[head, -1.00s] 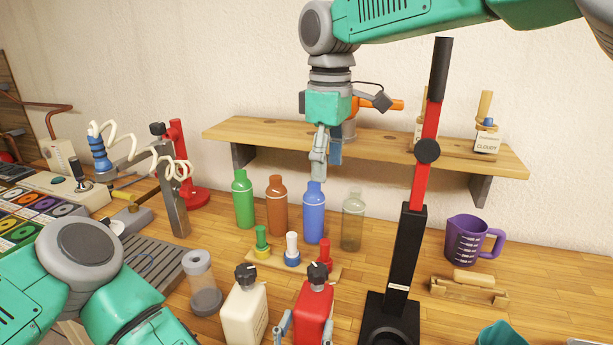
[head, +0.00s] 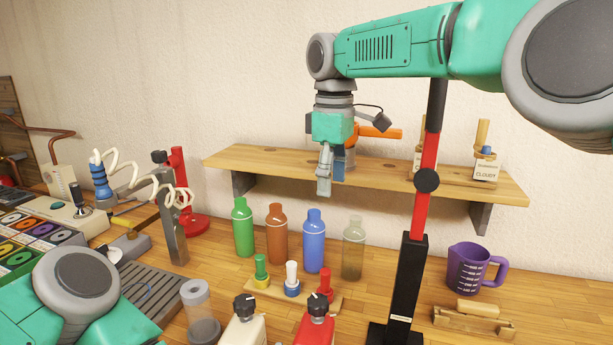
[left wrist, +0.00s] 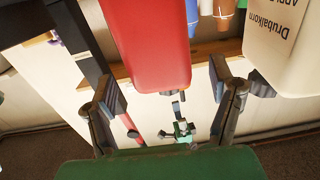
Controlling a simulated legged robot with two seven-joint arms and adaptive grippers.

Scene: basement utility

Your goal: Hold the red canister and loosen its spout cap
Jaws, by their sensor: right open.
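The red canister (head: 314,334) is at the bottom edge of the head view, mostly cut off, with a black spout cap (head: 318,304) on top. In the left wrist view the red canister (left wrist: 150,45) fills the upper middle. My left gripper (left wrist: 165,92) is open there, with one finger to each side of the canister; I cannot tell whether either touches it. In the head view the left gripper is out of frame. My right gripper (head: 325,184) is open and empty, pointing down in front of the wall shelf, high above the canister.
A cream canister (head: 243,332) stands close to the left of the red one. A black and red post (head: 415,240) stands on its right. Several bottles (head: 314,240) and a stopper rack (head: 335,301) are behind. A purple jug (head: 468,268) is farther right; the wooden shelf (head: 390,178) is above.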

